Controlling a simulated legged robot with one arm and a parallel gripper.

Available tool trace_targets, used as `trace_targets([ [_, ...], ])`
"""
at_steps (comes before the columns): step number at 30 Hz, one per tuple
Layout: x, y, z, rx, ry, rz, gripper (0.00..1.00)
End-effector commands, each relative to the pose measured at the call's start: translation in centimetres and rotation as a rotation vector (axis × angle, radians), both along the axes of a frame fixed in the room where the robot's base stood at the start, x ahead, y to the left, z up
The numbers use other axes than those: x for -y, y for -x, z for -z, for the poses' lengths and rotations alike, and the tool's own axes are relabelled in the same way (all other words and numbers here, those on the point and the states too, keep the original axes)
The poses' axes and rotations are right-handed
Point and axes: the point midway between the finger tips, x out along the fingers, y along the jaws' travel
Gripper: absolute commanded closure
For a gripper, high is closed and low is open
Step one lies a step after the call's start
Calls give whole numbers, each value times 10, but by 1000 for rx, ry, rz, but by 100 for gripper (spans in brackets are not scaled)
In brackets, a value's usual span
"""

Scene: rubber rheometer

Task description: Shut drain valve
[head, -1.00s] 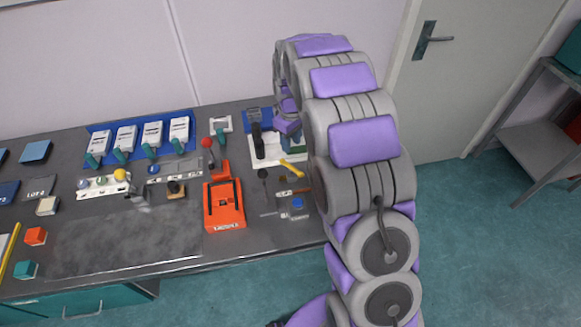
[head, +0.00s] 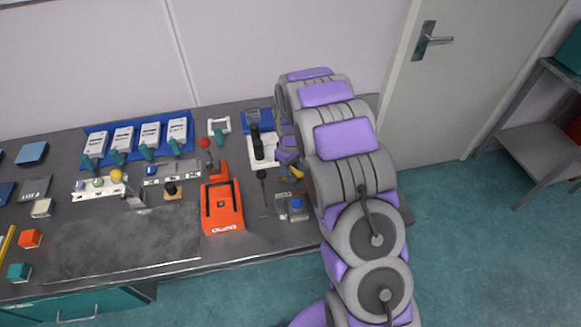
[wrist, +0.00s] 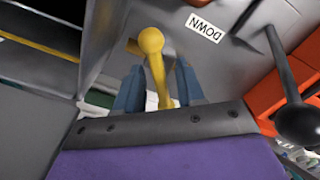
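In the head view a small part of the yellow lever (head: 297,172) shows at the bench's right side, beside my arm. My gripper there is mostly hidden behind my arm.
An orange device (head: 222,207) stands left of the lever. A dark round-ended rod (wrist: 300,122) and orange parts are close on the right in the wrist view. A small block with a blue button (head: 296,204) sits near the bench's front edge.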

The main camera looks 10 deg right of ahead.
Motion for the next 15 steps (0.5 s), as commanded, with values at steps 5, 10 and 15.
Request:
trace_targets([
  [5,0,0,0,0,0,0,68],
  [10,0,0,0,0,0,0,85],
  [15,0,0,0,0,0,0,100],
])
